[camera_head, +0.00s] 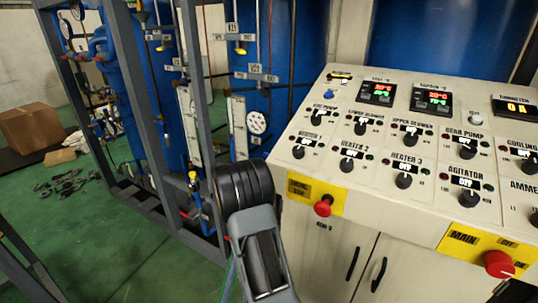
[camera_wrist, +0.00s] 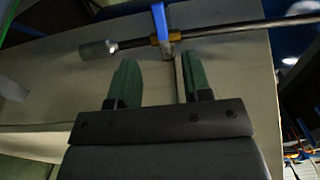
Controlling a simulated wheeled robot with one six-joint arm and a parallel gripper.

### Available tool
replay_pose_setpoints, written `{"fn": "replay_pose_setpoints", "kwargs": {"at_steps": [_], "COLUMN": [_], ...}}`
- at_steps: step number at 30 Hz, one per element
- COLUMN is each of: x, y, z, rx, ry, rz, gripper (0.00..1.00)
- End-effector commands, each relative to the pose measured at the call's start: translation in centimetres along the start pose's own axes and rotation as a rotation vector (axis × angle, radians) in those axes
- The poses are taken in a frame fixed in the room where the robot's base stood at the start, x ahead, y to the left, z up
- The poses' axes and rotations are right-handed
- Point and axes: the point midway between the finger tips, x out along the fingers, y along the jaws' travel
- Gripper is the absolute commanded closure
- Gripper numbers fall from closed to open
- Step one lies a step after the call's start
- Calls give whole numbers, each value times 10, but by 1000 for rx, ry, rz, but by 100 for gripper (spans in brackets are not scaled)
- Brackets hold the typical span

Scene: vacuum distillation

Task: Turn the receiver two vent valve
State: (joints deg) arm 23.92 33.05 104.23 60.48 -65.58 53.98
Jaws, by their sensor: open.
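In the wrist view my gripper (camera_wrist: 158,72) is open, its two green fingers apart with nothing between them. Just beyond the fingertips is a valve with a blue lever (camera_wrist: 160,20) and a brass body on a thin metal pipe (camera_wrist: 220,28). The lever points across the pipe, and its lower end lies between the lines of the two fingers, nearer the right one. I cannot see clear contact. No label shows there to name this valve. In the head view my arm hides the gripper.
A control panel (camera_head: 335,130) with knobs, displays and a red stop button (camera_head: 323,205) stands close on the right. Blue tanks (camera_head: 265,70) in a grey frame (camera_head: 130,90) stand behind and left. A cardboard box (camera_head: 32,128) and coiled dark items (camera_head: 68,183) lie on the green floor.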

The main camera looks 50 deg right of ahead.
Motion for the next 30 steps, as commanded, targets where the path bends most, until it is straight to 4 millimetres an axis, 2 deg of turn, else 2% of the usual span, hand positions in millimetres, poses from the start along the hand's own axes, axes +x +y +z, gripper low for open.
{"fn": "replay_pose_setpoints", "kwargs": {"at_steps": [6, 15, 21, 30], "x": [45, 90, 105, 109], "y": [-2, -2, -1, 0], "z": [0, 0, 1, 1], "rx": [-2, -2, -2, -3], "ry": [1, -2, -3, -4], "rz": [1, 1, 1, 1], "gripper": [55, 55, 55, 55]}}
